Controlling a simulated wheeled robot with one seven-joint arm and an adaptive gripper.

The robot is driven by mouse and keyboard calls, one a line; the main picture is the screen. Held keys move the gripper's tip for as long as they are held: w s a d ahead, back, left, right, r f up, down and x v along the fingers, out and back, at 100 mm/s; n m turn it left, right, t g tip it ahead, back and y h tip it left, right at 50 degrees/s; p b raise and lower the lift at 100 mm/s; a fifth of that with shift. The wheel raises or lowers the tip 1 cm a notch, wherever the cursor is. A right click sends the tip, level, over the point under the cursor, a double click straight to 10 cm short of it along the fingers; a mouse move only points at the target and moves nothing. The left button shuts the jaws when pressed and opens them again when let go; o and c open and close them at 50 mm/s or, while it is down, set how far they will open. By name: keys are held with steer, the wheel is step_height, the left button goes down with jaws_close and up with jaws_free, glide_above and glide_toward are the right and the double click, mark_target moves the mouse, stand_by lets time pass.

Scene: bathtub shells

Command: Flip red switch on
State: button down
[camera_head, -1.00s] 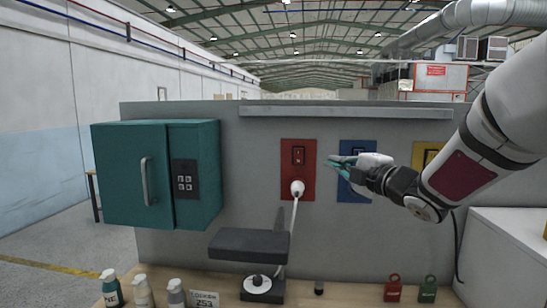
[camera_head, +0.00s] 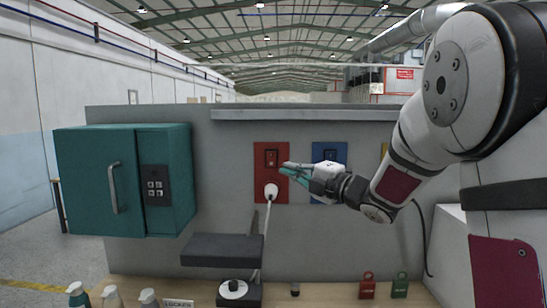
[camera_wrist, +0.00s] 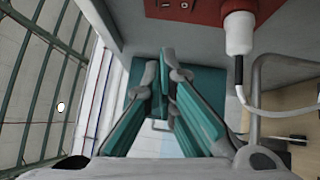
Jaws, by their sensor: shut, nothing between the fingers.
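The red switch (camera_head: 272,158) is set in the upper part of a red panel (camera_head: 263,190) on the grey wall. A white plug (camera_head: 271,190) with a white cable sits in the panel's lower part. My gripper (camera_head: 285,170) has teal fingers and is shut and empty. In the head view its fingertips overlap the panel's right part, just right of and below the switch. In the wrist view the fingers (camera_wrist: 160,90) point toward the teal cabinet, with the switch (camera_wrist: 175,4) partly cut off at the top edge. The switch's on or off position is too small to tell.
A blue panel (camera_head: 330,152) is partly hidden behind my gripper. The teal cabinet (camera_head: 85,185) stands out from the wall at left. A dark press-like device (camera_head: 222,250), bottles, and red (camera_head: 367,288) and green padlocks (camera_head: 400,288) stand on the bench below.

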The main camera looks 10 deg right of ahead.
mark_target(271, 159)
steer(key=x, duration=0.3)
steer(key=d+p+x, duration=0.1)
steer(key=x, duration=0.4)
steer(key=shift+w+r, duration=0.1)
steer(key=shift+w, duration=0.55)
steer(key=shift+w+d+r, duration=0.1)
steer(key=shift+w+d, duration=0.1)
steer(key=shift+w, duration=0.7)
